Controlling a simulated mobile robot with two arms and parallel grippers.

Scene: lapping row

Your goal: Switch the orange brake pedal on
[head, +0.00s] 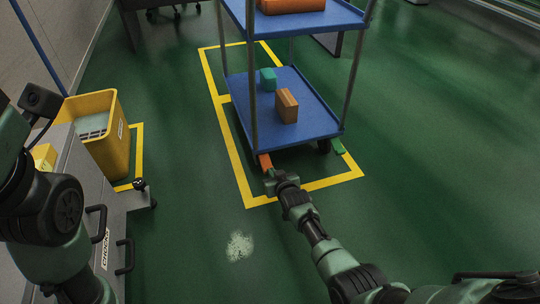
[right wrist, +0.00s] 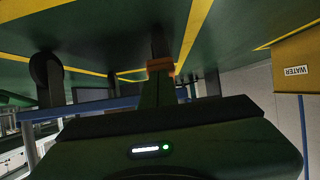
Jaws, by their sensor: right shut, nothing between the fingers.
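The orange brake pedal (head: 265,161) sticks out low at the near left corner of the blue cart (head: 300,145). My right gripper (head: 268,178) is shut and empty, low over the floor just in front of the pedal. In the right wrist view the orange pedal (right wrist: 160,65) shows right at the tips of my shut fingers (right wrist: 158,80); I cannot tell whether they touch. The pedal's exact tilt is too small to tell. My left arm is at the left edge, but its gripper does not show.
A green pedal (head: 340,146) is at the cart's near right corner. The cart stands within yellow floor lines (head: 240,170). A yellow bin (head: 112,140) and a grey drawer cart (head: 115,225) stand at left. The green floor (head: 430,150) at right is clear.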

